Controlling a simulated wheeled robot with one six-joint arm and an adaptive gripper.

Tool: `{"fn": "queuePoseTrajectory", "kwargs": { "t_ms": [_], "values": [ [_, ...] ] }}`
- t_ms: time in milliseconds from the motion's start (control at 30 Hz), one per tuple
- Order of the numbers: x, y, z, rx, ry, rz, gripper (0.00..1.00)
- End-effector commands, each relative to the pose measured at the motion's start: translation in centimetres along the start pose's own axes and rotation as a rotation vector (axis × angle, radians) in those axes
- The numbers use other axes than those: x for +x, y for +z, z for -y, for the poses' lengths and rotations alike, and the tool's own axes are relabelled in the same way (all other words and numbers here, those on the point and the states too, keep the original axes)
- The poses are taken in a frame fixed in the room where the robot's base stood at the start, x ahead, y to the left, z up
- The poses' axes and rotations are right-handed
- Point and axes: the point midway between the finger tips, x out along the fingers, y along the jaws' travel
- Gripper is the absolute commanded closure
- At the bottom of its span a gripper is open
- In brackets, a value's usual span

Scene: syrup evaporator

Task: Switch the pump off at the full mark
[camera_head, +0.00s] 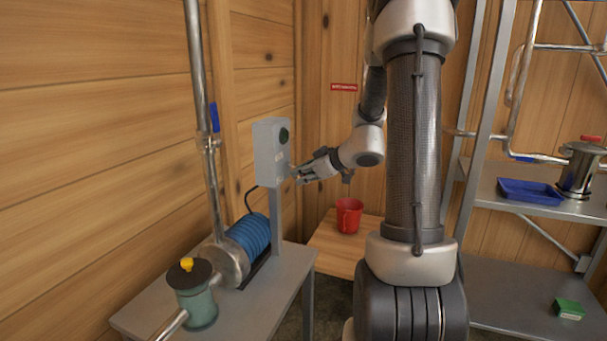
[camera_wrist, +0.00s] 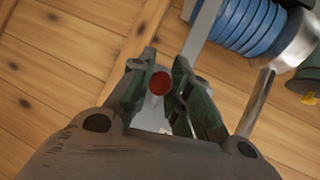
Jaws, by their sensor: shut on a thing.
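A grey switch box (camera_head: 268,152) stands on a post above the bench, with a dark green round button (camera_head: 284,135) high on its face. The pump (camera_head: 250,237) with a blue ribbed body sits below it; its blue part also shows in the wrist view (camera_wrist: 240,25). My gripper (camera_head: 297,174) is at the lower front of the box. In the wrist view its fingers (camera_wrist: 158,85) are closed around a round red knob (camera_wrist: 160,83). The fingers partly hide the contact. I cannot make out a full mark.
A steel pipe with a blue handle (camera_head: 214,117) rises left of the box. A red mug (camera_head: 348,215) sits on a wooden surface behind. A metal rack at right holds a blue tray (camera_head: 530,191) and a steel pot (camera_head: 580,168).

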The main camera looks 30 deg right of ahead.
Motion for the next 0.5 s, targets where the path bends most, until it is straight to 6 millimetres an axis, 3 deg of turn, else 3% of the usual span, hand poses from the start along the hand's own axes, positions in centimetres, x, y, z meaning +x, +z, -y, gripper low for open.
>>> {"fn": "queuePoseTrajectory", "kwargs": {
  "t_ms": [367, 400, 500],
  "values": [
    [0.00, 0.35, 0.05, 0.004, 0.000, 0.004, 1.00],
    [0.00, 0.36, 0.05, 0.004, 0.000, 0.004, 0.74],
    [0.00, 0.30, 0.05, 0.003, 0.000, 0.003, 0.57]
  ]
}}
